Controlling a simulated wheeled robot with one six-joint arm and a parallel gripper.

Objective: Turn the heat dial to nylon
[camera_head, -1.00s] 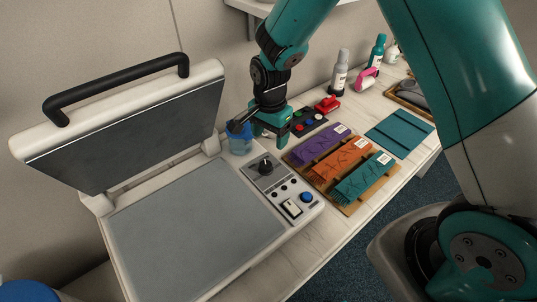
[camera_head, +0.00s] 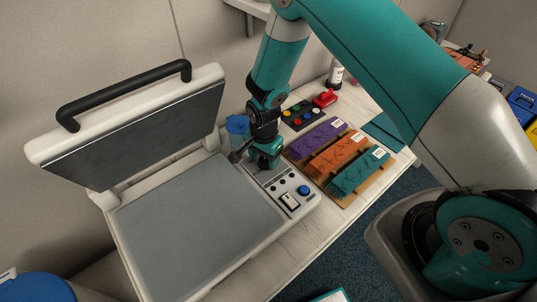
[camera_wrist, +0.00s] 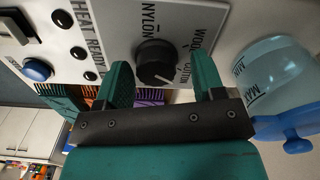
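The heat dial (camera_wrist: 156,62) is a round black knob on the grey control plate of the heat press. In the wrist view, NYLON is printed above it, with WOOL and COTTON to its right. A pale mark on the knob seems to lie toward the COTTON side. My gripper (camera_wrist: 163,78) is open, one green finger at each side of the dial in the picture; I cannot tell whether they touch it. In the head view, my gripper (camera_head: 264,160) is over the control plate and hides the dial.
The press lid (camera_head: 150,130) stands raised behind the grey platen (camera_head: 195,225). A blue-capped cup (camera_wrist: 275,78) is close beside the gripper. A blue button (camera_head: 303,190) and rocker switch (camera_head: 289,200) are in front. Purple, orange and teal packs lie on a wooden tray (camera_head: 352,203) at right.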

